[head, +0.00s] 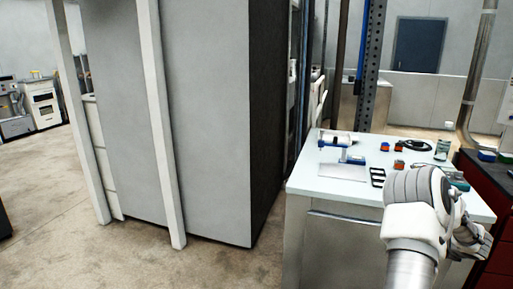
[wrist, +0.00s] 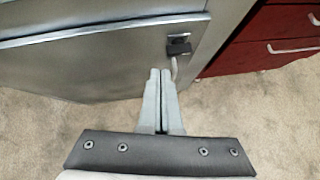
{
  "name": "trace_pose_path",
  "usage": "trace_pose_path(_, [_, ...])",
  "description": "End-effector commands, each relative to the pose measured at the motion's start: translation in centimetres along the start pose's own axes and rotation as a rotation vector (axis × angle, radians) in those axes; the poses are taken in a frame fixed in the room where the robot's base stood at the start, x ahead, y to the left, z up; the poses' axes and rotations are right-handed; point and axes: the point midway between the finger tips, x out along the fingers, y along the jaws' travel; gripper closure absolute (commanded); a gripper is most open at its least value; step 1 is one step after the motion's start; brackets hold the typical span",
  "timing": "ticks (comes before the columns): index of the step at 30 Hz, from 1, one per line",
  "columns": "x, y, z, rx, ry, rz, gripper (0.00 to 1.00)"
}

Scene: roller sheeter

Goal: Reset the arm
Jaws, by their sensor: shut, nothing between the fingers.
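My gripper shows in the wrist view (wrist: 160,74) with its two grey fingers together and nothing between them. The fingertips are close to the front of a grey metal cabinet (wrist: 75,62), just below and left of a dark latch (wrist: 179,46) with a light hook-shaped piece. I cannot tell whether they touch it. In the head view my white and grey arm reaches in from the lower right, in front of the white worktable (head: 305,182). The gripper there is partly hidden by the arm at the right.
The worktable holds a blue-and-white device (head: 345,150), a black tray (head: 378,177), small orange-and-blue items and a coiled black cable (head: 412,145). A red drawer cabinet (wrist: 285,40) stands to the right. A large grey cabinet (head: 205,110) stands left. Open floor lies further left.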

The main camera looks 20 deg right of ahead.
Motion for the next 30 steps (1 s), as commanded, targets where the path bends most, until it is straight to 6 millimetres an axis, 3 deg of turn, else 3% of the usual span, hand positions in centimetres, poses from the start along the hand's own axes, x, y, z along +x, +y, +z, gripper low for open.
trace_pose_path(1, [-1.1,1.4,1.8,0.063,-0.035,-0.002,1.0])
trace_pose_path(6, [-5.7,6.0,6.6,0.388,-0.143,-0.016,1.0])
trace_pose_path(9, [-8.8,8.8,8.4,0.592,-0.183,-0.011,1.0])
trace_pose_path(14, [-14.0,13.3,9.6,0.915,-0.206,0.013,1.0])
trace_pose_path(22, [-23.3,21.0,7.5,1.424,-0.125,0.052,1.0])
trace_pose_path(30, [-33.0,27.6,1.1,1.855,0.075,0.023,1.0])
